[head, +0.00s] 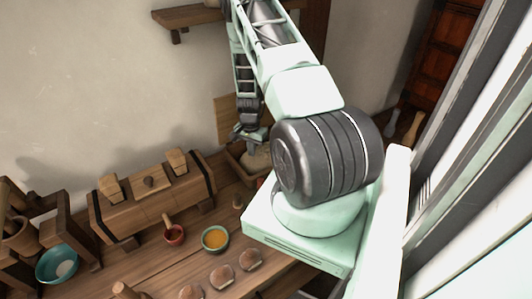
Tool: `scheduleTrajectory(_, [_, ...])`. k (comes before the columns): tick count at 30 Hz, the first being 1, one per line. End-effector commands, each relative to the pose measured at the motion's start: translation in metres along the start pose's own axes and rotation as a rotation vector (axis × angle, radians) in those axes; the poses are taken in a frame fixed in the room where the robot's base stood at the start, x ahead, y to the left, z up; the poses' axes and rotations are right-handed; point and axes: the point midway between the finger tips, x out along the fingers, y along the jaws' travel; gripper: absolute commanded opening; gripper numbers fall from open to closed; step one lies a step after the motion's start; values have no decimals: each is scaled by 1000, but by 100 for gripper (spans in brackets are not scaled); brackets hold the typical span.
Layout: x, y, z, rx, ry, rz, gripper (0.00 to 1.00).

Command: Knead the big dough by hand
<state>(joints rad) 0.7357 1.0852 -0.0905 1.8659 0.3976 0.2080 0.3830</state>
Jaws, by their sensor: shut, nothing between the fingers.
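A pale mass that looks like the big dough (258,160) sits in a wooden trough (236,168) on the table, at the centre of the head view. My arm's shoulder hides the right part of the trough. My gripper (252,144) points down just above the pale mass, shut and empty. I cannot tell whether its fingertips touch the dough.
On the wooden table (150,262) stand a wooden chest (150,208), a small red bowl (174,236), a bowl of yellow liquid (215,239), several small buns (222,275) and a teal bowl (58,267). A board (228,118) leans on the wall behind the trough.

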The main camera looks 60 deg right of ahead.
Motion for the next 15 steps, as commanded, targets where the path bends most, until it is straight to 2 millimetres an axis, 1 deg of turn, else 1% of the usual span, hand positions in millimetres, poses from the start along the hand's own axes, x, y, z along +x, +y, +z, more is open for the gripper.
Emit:
scheduleTrajectory(5, [-13, 0, 0, 0, 1, 0, 0])
scheduleTrajectory(15, [-46, 0, 0, 0, 0, -1, 0])
